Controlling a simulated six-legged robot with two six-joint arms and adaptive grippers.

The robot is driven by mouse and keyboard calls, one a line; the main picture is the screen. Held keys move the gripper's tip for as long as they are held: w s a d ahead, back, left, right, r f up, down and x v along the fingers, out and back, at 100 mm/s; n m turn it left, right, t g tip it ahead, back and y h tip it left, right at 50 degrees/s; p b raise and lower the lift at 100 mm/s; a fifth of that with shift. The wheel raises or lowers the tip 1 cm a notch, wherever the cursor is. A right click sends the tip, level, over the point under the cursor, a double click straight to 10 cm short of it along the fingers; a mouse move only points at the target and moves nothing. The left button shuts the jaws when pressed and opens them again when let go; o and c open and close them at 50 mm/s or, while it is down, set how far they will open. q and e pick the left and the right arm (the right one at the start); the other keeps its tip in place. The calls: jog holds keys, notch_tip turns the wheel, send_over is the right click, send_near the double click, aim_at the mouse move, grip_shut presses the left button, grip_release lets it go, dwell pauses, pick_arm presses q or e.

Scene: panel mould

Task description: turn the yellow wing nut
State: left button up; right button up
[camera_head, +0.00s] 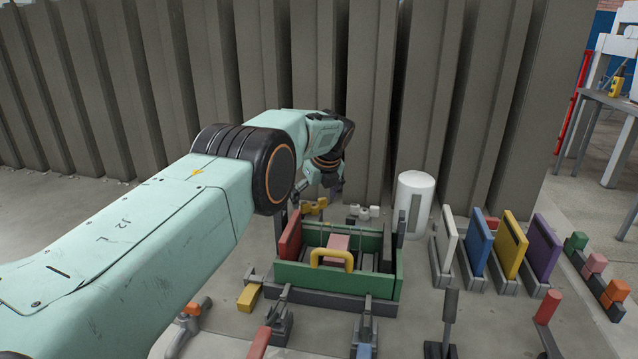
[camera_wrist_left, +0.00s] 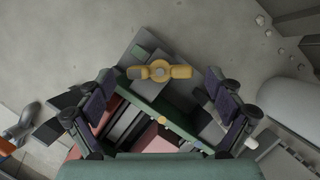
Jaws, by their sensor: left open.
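The yellow wing nut (camera_head: 315,206) sits at the back of the green-sided panel mould (camera_head: 337,283), just past its red end panel. In the left wrist view the wing nut (camera_wrist_left: 159,72) lies flat on a grey block, its two wings spread left and right. My left gripper (camera_head: 327,186) comes down from above, close to the wing nut. In the left wrist view my left gripper (camera_wrist_left: 160,88) is open, with one finger to each side of the wing nut and clear gaps between. My right gripper does not show.
The mould holds a pink block (camera_head: 339,242) and has a yellow handle (camera_head: 332,259) in front. A white cylinder (camera_head: 413,203) stands right of it. White, blue, yellow and purple panels (camera_head: 511,247) stand in a rack further right. Several clamps stand in front. A corrugated wall rises behind.

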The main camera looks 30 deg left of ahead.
pick_arm(q)
jog(key=v, duration=1.1)
jog(key=shift+r, duration=0.25)
jog(key=shift+s, duration=0.15)
